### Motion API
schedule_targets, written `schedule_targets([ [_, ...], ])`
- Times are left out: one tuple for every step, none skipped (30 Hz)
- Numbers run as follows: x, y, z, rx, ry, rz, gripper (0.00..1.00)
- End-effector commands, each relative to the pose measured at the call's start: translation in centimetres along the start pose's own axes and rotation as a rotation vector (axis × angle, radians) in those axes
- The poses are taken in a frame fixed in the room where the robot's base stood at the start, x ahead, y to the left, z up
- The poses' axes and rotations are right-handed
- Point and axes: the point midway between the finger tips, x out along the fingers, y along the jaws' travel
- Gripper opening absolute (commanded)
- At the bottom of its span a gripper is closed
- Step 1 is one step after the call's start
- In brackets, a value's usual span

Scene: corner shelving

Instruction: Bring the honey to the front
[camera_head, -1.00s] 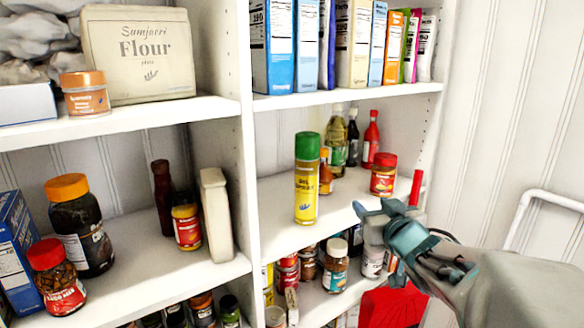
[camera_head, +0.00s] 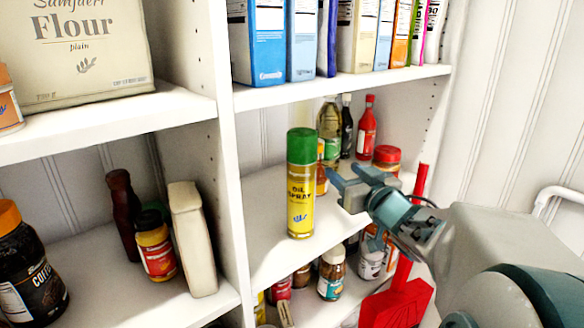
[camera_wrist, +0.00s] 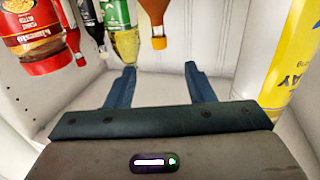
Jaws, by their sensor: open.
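The honey looks to be the small amber bottle with an orange cap (camera_head: 322,178), standing on the middle right shelf just behind and right of the oil spray can (camera_head: 301,190), which partly hides it. In the wrist view, which looks upside down, the honey bottle (camera_wrist: 153,14) hangs at the top middle, beyond the fingertips and roughly in line with the gap between them. My gripper (camera_head: 345,182) is open and empty, in front of the shelf's back row and right of the spray can. In the wrist view my gripper (camera_wrist: 160,72) shows both fingers apart.
The yellow spray can (camera_wrist: 290,60) stands close on the right in the wrist view. A red-lidded jar (camera_head: 386,158), a red bottle (camera_head: 367,130), a dark bottle (camera_head: 349,128) and an oil bottle (camera_head: 329,118) stand nearby. A shelf of boxes (camera_head: 260,40) is above.

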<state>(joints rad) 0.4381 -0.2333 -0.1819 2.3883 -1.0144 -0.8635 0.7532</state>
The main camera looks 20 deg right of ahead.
Motion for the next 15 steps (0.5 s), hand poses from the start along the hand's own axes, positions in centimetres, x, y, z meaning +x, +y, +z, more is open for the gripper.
schedule_targets([
  [0.0, 0.1, 0.0, 0.000, 0.000, 0.002, 0.48],
  [0.0, 0.1, 0.0, 0.000, 0.000, 0.002, 0.48],
  [0.1, 0.1, 0.0, 0.000, -0.001, 0.002, 0.48],
  [0.1, 0.1, 0.0, 0.000, -0.001, 0.002, 0.48],
  [0.3, 0.1, 0.0, 0.000, -0.002, 0.001, 0.48],
  [0.6, 0.1, 0.0, 0.000, -0.002, 0.000, 0.48],
  [0.8, 0.0, 0.0, 0.000, -0.002, -0.001, 0.48],
  [1.1, 0.0, 0.0, 0.000, -0.002, -0.001, 0.48],
  [1.7, -0.1, 0.0, 0.000, -0.002, -0.003, 0.48],
  [2.1, -0.1, 0.0, 0.001, -0.003, -0.003, 0.48],
  [2.6, -0.1, 0.0, 0.001, -0.003, -0.003, 0.48],
  [3.3, -0.1, 0.1, 0.001, -0.003, -0.005, 0.48],
  [3.9, -0.1, 0.0, 0.001, -0.003, -0.004, 0.48],
  [4.4, -0.1, 0.0, 0.001, -0.003, -0.004, 0.48],
  [5.2, -0.1, 0.0, 0.001, -0.004, -0.004, 0.48],
])
